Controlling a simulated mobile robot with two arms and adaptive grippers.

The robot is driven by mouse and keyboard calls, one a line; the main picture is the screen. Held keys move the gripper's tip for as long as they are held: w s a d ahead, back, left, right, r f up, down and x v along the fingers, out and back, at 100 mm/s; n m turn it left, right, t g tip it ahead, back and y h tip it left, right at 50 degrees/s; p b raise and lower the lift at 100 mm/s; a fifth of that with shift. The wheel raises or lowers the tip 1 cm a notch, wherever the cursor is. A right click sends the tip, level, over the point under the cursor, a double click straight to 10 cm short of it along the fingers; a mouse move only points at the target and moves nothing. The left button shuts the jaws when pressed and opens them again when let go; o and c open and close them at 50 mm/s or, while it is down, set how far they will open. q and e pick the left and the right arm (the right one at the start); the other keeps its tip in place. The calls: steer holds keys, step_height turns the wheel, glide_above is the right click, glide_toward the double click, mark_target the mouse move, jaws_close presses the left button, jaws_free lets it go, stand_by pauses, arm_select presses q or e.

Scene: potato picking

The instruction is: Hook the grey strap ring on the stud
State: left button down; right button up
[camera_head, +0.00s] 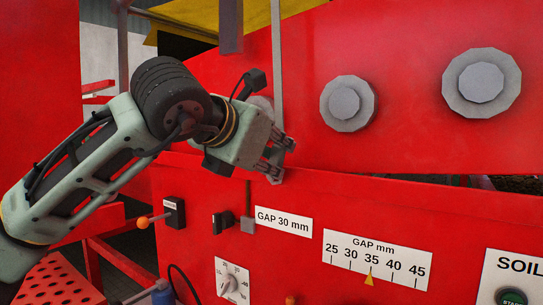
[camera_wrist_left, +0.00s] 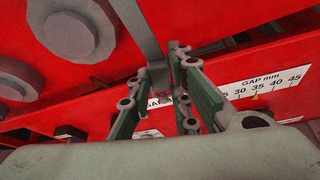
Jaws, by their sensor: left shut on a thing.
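A thin grey strap (camera_head: 277,60) hangs down from the top of the head view, in front of the red panel. My left gripper (camera_head: 277,158) is shut on its lower end, and a small grey piece shows just below the fingertips. In the left wrist view, the grey strap (camera_wrist_left: 138,35) comes down from the top to between the two green fingers (camera_wrist_left: 166,92). The fingers hide most of the strap's end, so the ring's shape and opening are unclear. I cannot clearly make out the stud. My right gripper is not in view.
Large grey round bosses (camera_head: 347,103) stick out of the upper red panel to the right. Below are a "GAP 30 mm" label (camera_head: 284,221), a gap scale (camera_head: 376,259), a black knob (camera_head: 222,222), an orange-tipped lever (camera_head: 143,222) and a dial (camera_head: 232,282). A dark bar (camera_head: 230,25) hangs above.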

arm_select(q)
steer(key=shift+d+r, duration=0.1)
steer(key=shift+r, duration=0.15)
steer(key=c, duration=1.5)
jaws_free()
steer(key=shift+c, duration=0.2)
